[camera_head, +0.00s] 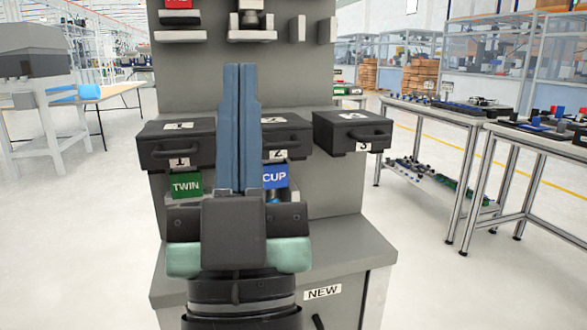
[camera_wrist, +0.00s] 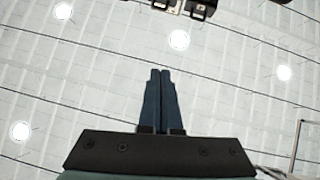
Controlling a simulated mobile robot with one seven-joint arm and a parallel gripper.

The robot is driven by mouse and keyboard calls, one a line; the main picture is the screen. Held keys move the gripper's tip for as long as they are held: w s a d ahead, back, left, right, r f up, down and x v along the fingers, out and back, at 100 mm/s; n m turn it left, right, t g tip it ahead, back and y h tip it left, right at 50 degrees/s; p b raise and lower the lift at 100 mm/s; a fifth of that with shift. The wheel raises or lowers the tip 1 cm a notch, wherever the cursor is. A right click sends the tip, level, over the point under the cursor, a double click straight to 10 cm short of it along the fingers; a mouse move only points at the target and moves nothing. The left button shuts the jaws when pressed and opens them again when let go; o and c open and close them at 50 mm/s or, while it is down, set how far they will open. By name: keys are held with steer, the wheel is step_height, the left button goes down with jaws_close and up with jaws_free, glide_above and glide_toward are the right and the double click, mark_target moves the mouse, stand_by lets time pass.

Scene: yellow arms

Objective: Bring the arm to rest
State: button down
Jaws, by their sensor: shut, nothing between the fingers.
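My gripper (camera_head: 241,75) points straight up in the head view, in front of the grey cabinet (camera_head: 330,235). Its two blue fingers are shut against each other with nothing between them. In the wrist view the shut fingers (camera_wrist: 161,75) point up the picture against the white ceiling. My gripper and wrist hide part of the middle drawer and part of the cabinet's lower shelf.
Metal tables (camera_head: 470,118) stand right, a work table (camera_head: 110,93) left.

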steer(key=s+d+r+m+h, duration=0.2)
steer(key=s+d+r+h, duration=0.25)
steer(key=r, duration=0.25)
step_height(320, 180, up, 32)
steer(key=w+y+p, duration=0.1)
steer(key=p, duration=3.2)
steer(key=shift+a+r+g+p, duration=0.15)
steer(key=shift+a+g+p, duration=0.05)
steer(key=shift+g+p, duration=0.15)
